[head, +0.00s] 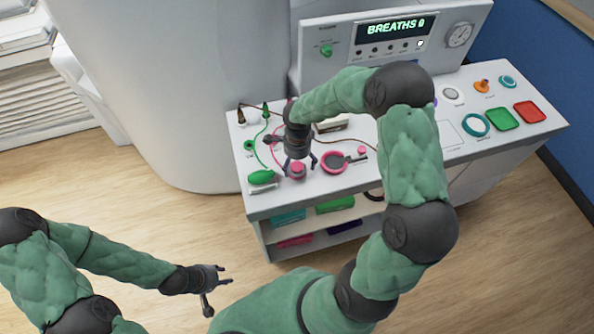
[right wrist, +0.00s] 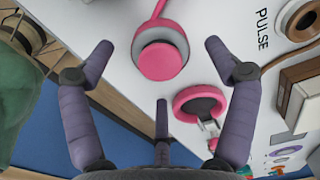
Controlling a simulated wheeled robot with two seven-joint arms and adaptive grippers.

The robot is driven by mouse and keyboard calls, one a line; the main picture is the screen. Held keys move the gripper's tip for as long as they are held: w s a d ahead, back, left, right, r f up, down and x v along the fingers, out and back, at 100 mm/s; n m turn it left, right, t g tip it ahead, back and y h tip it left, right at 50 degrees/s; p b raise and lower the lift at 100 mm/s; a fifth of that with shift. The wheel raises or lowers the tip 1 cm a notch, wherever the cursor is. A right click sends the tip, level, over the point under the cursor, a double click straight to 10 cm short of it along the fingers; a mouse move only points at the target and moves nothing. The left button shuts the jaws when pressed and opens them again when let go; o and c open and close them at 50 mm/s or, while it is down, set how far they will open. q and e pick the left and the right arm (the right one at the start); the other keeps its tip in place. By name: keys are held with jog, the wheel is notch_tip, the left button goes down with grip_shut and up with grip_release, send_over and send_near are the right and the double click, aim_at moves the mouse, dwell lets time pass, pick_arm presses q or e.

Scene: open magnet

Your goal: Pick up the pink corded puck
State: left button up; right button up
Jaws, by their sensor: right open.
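The pink corded puck (right wrist: 160,60) has a pink knob on a pale and pink round base, and its cord runs off the top of the right wrist view. In the head view the puck (head: 296,170) lies on the white console top, near its front left. My right gripper (head: 299,164) is open just above it. In the right wrist view its fingers (right wrist: 159,47) are spread to either side of the puck, with no visible contact. My left gripper (head: 217,283) is open and empty over the floor, away from the console.
A pink ring-shaped piece (head: 334,162) lies just right of the puck. A green puck (head: 261,177) lies to its left, with green cords behind. A beige block (head: 330,124) stands behind. Green (head: 503,119) and red (head: 530,112) pads lie at the far right. My right arm hides the console's middle.

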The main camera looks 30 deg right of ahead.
notch_tip(320, 180, down, 3)
jog(key=shift+w+r, duration=0.1)
jog(key=shift+r, duration=0.1)
jog(key=c, duration=1.7)
jog(key=shift+r, duration=0.1)
jog(key=shift+c, duration=0.2)
